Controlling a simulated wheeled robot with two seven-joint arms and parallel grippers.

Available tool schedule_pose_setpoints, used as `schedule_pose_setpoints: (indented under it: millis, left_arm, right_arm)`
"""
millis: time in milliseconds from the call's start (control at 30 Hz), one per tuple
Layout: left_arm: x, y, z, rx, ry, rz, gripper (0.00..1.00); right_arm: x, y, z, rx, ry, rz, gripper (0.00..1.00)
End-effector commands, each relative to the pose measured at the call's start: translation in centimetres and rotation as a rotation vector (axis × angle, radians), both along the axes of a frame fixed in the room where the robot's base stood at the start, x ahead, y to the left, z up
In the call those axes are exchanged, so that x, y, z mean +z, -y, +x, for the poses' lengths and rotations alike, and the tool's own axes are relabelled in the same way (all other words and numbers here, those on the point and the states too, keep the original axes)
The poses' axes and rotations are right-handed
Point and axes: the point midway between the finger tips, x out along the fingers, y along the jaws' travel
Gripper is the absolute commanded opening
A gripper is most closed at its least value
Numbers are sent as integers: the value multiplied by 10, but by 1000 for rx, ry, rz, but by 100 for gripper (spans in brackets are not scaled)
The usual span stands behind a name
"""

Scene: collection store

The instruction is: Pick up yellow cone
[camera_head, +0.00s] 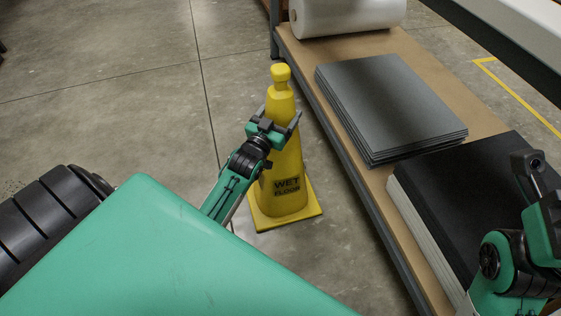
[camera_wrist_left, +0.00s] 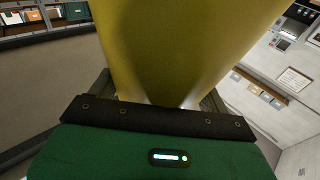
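The yellow cone (camera_head: 284,167), marked "WET FLOOR", stands upright on its square base on the concrete floor, beside the low shelf. My left gripper (camera_head: 279,115) reaches the cone's upper part, with its fingers spread on either side of the cone. The cone (camera_wrist_left: 185,45) fills the middle of the left wrist view, close in front of the palm. The fingers look apart, and I cannot tell whether they touch the cone. My right arm shows at the right edge of the head view. A dark end part (camera_head: 527,172) is there, but its finger state is unclear.
A low brown shelf (camera_head: 440,65) runs along the cone's right side. It holds a roll of clear wrap (camera_head: 345,14), a stack of grey sheets (camera_head: 390,100) and a thick black-topped stack (camera_head: 460,190). The floor (camera_head: 110,100) left of the cone is clear.

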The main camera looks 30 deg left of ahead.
Motion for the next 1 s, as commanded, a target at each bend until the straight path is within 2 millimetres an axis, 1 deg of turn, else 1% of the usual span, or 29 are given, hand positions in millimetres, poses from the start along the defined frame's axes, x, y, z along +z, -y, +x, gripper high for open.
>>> schedule_pose_setpoints:
  millis: [33,100,167,200,467,667,800,867,1000]
  left_arm:
    - [0,0,0,0,0,0,37]
    - [0,0,0,0,0,0,23]
    - [0,0,0,0,0,0,12]
    - [3,0,0,0,6,1,8]
    - [3,0,0,0,5,1,8]
    - [14,0,0,-1,7,2,8]
    - [31,0,0,-1,8,2,8]
    - [41,0,0,-1,8,2,8]
    - [73,0,0,-1,9,2,8]
  right_arm:
    - [0,0,0,0,0,0,51]
    - [0,0,0,0,0,0,51]
    - [0,0,0,0,0,0,51]
    - [0,0,0,0,1,0,51]
    - [1,0,0,0,2,1,51]
    - [4,2,-1,-3,4,7,51]
    - [4,6,2,-15,-16,11,51]
    - [-2,11,6,-35,-41,4,51]
    - [-5,19,9,-60,-72,12,51]
